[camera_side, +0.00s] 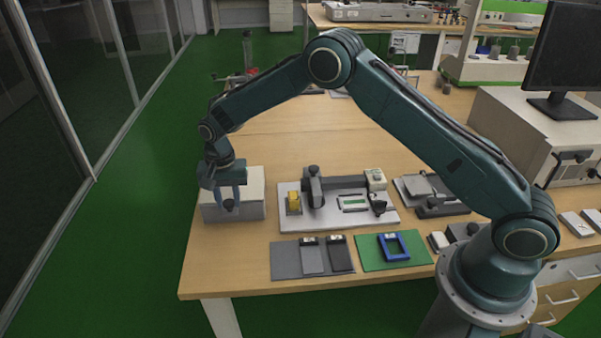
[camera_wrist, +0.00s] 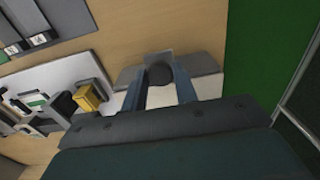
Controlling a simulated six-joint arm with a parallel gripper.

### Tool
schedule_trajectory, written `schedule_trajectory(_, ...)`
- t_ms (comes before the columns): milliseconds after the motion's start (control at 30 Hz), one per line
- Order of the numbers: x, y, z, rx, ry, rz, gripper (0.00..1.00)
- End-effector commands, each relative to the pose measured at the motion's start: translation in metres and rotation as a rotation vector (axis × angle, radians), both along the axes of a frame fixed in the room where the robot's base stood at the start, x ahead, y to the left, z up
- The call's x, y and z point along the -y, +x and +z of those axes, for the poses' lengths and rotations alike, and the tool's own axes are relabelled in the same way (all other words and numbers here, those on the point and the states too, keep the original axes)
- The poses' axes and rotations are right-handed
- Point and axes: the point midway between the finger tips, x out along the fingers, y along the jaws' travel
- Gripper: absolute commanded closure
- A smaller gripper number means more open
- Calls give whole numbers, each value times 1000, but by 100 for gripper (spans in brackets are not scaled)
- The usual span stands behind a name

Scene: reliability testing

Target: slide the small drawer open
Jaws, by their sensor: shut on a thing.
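The small drawer unit is a low box with a white top (camera_side: 252,181) and grey front at the left end of the table. Its dark round knob (camera_side: 229,205) is on the near side. My gripper (camera_side: 229,202) reaches down over the box, with its two blue-grey fingers shut on the knob. In the wrist view the knob (camera_wrist: 160,74) sits between the fingertips of my gripper (camera_wrist: 159,79), and the grey front (camera_wrist: 203,64) and white top (camera_wrist: 209,86) show beside them. The fingers hide part of the front, and I cannot tell how far the drawer is open.
A light fixture plate (camera_side: 286,222) with a yellow block (camera_side: 293,202) stands right of the box. A grey mat (camera_side: 285,262) and a green mat (camera_side: 368,258) with a blue frame (camera_side: 393,246) lie nearer the front edge. Bare table lies in front of the drawer.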

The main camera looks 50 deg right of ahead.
Motion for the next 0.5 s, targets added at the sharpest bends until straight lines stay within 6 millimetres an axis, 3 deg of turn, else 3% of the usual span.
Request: schedule_trajectory(500,-23,-22,1,1,1,2,82)
